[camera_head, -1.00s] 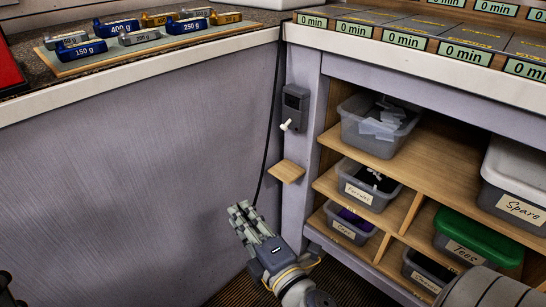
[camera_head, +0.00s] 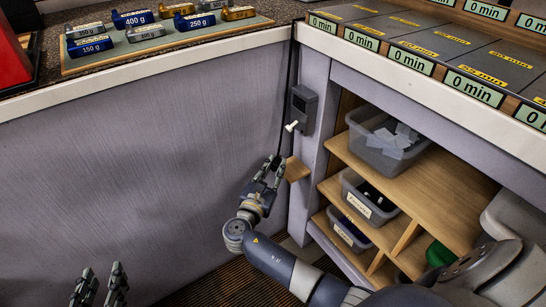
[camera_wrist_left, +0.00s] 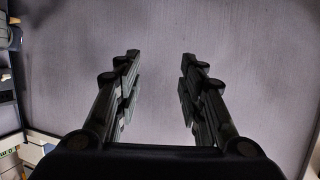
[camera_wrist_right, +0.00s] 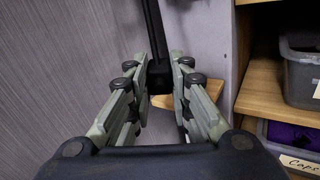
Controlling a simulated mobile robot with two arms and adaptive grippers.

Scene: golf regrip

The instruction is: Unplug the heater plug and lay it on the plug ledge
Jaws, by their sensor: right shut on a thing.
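My right gripper (camera_head: 268,172) is shut on the black heater plug (camera_wrist_right: 160,78), whose black cord (camera_wrist_right: 154,25) runs upward from between the fingers. In the head view the fingers hide most of the plug. The gripper is just left of the wooden plug ledge (camera_head: 297,169). The ledge also shows behind the fingers in the right wrist view (camera_wrist_right: 214,87); I cannot tell whether the plug touches it. Above the ledge is a dark grey socket box (camera_head: 304,108) with a white piece (camera_head: 291,126) sticking out. My left gripper (camera_head: 97,288) is open and empty, low on the left.
Shelves with labelled bins (camera_head: 388,140) stand right of the ledge. The counter (camera_head: 180,50) holds a board of weights (camera_head: 145,32). A plain grey panel (camera_head: 130,140) lies left of the ledge, with free room before it.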

